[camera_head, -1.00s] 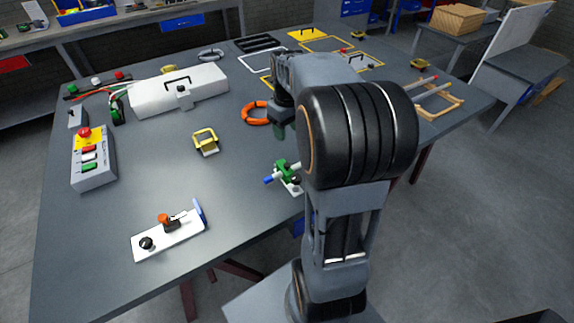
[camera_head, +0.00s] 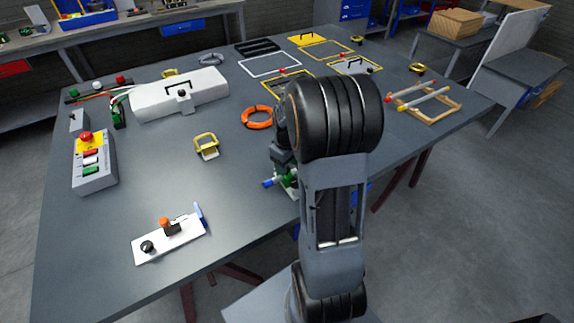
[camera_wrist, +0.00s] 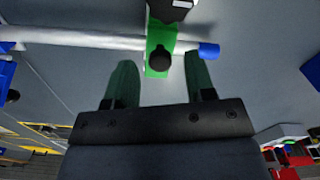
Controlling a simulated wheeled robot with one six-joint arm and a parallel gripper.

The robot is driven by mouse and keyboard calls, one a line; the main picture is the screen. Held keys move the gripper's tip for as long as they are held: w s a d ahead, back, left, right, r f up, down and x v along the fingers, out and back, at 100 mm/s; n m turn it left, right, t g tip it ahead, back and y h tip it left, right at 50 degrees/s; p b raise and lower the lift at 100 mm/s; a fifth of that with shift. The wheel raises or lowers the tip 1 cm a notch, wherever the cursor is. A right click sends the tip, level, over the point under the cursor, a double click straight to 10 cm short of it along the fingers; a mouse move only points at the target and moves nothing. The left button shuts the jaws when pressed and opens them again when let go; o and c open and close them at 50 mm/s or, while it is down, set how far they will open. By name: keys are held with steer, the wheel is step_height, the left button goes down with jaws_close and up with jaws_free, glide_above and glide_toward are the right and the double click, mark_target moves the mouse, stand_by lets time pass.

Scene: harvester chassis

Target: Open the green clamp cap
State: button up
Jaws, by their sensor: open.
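The green clamp (camera_head: 287,183) stands on the table near its front edge, partly hidden by my arm in the head view. In the wrist view its green cap (camera_wrist: 157,38) lies across a grey pipe (camera_wrist: 95,40) with a blue end (camera_wrist: 208,50). A dark round knob (camera_wrist: 160,60) sits at the cap's near end. My gripper (camera_wrist: 160,66) is open, with one dark green finger on each side of the knob and visible gaps to both. I cannot tell the exact height between fingers and knob.
A yellow-handled block (camera_head: 206,146) and an orange ring (camera_head: 257,117) lie behind the clamp. A white plate with an orange-topped latch (camera_head: 165,225) and a control box (camera_head: 93,165) stand at left. The table between them is clear.

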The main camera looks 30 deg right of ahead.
steer(key=shift+f, duration=0.45)
steer(key=shift+c, duration=0.5)
jaws_close()
